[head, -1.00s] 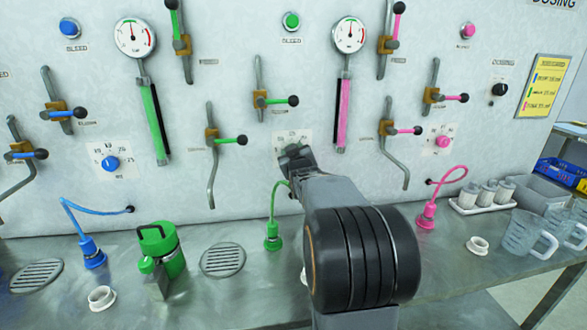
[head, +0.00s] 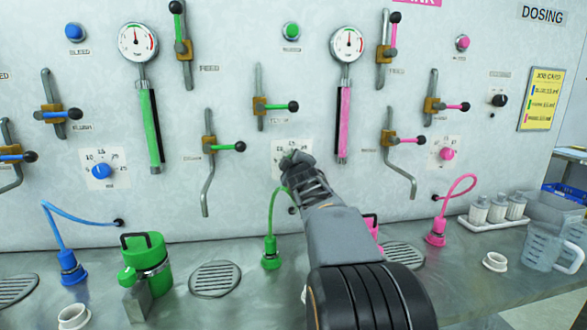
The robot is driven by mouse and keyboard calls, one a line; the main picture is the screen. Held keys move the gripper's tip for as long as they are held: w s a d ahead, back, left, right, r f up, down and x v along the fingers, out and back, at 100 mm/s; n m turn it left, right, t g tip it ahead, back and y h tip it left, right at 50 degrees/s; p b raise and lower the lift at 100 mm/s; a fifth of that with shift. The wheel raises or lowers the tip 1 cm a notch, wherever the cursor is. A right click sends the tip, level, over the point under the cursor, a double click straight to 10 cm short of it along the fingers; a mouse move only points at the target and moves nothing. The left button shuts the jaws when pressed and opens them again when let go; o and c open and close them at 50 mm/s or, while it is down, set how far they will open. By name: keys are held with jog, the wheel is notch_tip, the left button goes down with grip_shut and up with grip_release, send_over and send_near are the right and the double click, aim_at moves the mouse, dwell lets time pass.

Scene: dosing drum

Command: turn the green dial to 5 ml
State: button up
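The green dial's white scale plate (head: 279,149) is on the wall panel, in the middle of the head view. My gripper (head: 294,163) is at the plate, in front of the dial. It hides nearly all of the knob and much of the scale, so I cannot read the dial's setting. I cannot tell whether the fingers are closed on the knob or only around it. My arm reaches up to it from the lower right.
Green-handled valve levers (head: 228,147) and a pink sight tube (head: 343,122) flank the dial. A green hose (head: 271,215) rises just left of my gripper. Below, the bench holds a green canister (head: 148,262), a drain grate (head: 214,280) and a clear jug (head: 543,246).

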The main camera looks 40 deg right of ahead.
dwell(0.6)
jog(key=o, duration=0.9)
jog(key=shift+o, duration=0.2)
jog(key=p+v, duration=0.1)
jog(key=v, duration=1.2)
jog(key=shift+s, duration=0.35)
jog(key=shift+a, duration=0.15)
